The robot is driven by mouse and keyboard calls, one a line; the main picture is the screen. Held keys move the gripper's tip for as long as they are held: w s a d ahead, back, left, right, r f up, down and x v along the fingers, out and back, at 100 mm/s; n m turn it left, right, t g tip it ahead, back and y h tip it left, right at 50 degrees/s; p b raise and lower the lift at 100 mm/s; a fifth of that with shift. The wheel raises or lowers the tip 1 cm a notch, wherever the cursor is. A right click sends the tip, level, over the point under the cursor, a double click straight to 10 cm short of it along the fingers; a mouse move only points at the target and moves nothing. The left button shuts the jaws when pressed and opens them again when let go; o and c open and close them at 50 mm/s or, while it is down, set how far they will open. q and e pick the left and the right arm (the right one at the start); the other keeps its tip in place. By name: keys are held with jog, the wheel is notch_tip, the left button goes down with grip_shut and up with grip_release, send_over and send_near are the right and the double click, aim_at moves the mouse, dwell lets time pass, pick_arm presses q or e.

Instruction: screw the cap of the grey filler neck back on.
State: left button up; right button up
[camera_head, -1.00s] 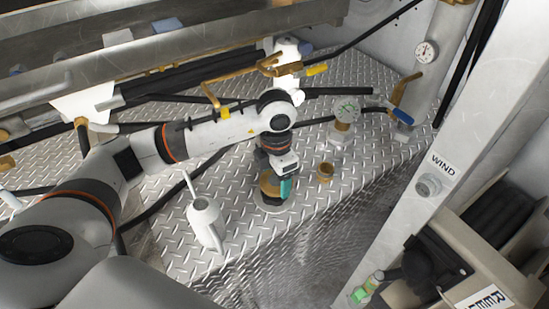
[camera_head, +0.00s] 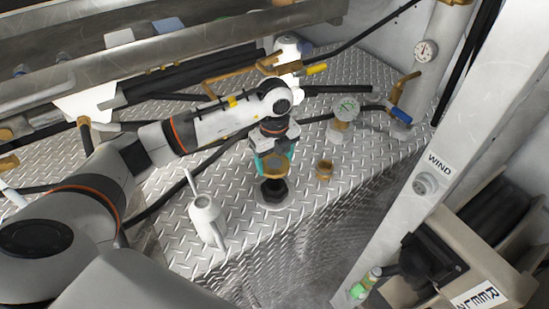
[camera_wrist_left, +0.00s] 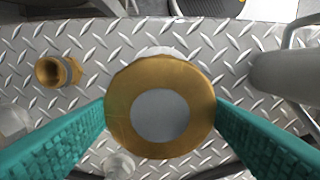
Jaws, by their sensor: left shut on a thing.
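A round brass cap (camera_head: 277,164) with a grey disc in its top is held between the teal fingers of my left gripper (camera_head: 274,160). The left wrist view shows the cap (camera_wrist_left: 160,106) from above, with a finger on each side. In the head view, the dark filler neck (camera_head: 274,190) shows below the cap on a round pale base on the tread plate. The cap appears raised above the neck; the exact gap and alignment cannot be told. In the wrist view the cap hides the neck. My right gripper is not in view.
The tread plate (camera_head: 245,245) in front is clear.

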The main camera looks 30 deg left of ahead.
aim_at(275, 176)
pick_arm(q)
jog(key=shift+f, duration=0.15)
jog(key=shift+f, duration=0.15)
jog(key=shift+f+b, duration=2.05)
jog(key=shift+f, duration=0.6)
jog(key=shift+f+b, duration=0.5)
